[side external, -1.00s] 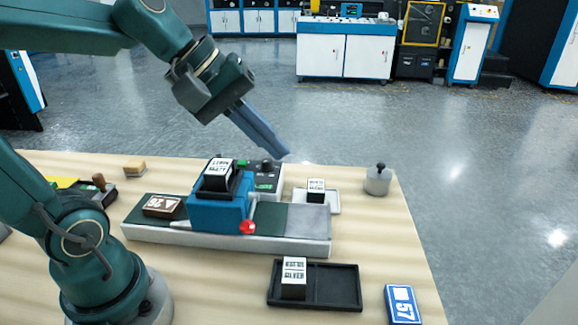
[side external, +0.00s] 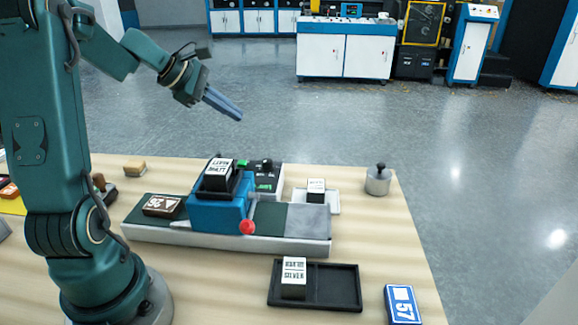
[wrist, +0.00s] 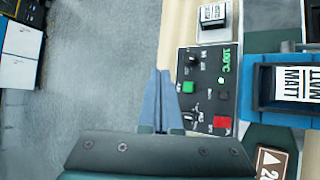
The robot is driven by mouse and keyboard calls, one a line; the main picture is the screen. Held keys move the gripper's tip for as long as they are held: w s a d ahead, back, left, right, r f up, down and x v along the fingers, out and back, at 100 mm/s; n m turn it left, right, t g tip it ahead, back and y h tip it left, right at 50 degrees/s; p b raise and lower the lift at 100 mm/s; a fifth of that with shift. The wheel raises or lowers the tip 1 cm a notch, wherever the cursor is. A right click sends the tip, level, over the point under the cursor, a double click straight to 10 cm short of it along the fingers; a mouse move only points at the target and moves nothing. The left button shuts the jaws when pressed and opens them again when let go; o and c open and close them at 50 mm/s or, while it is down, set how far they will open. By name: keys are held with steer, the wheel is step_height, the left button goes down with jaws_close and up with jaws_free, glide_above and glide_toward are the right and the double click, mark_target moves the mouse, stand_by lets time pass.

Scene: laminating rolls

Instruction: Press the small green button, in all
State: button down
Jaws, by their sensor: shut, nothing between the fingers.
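The small green button (wrist: 188,87) sits on a dark control panel (wrist: 207,105) in the wrist view. It also shows in the side view (side external: 243,163), behind the blue laminating press (side external: 217,215). My gripper (side external: 238,116) is shut and empty, in the air well above the panel. In the wrist view my closed fingers (wrist: 160,74) appear just left of the green button. The side view shows them clearly apart from it. The panel also has a red button (wrist: 222,122), black knobs and a green temperature display (wrist: 226,60).
A roll block (side external: 317,190) sits on a white tray beside the panel, with a grey weight (side external: 378,180) farther right. A black tray (side external: 335,287) holding a block and a blue box (side external: 402,304) lie at the front. The table's back edge runs behind the panel.

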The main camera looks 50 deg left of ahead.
mark_target(242, 164)
steer(key=shift+f, duration=4.4)
steer(key=shift+f, duration=0.1)
steer(key=shift+f, duration=0.35)
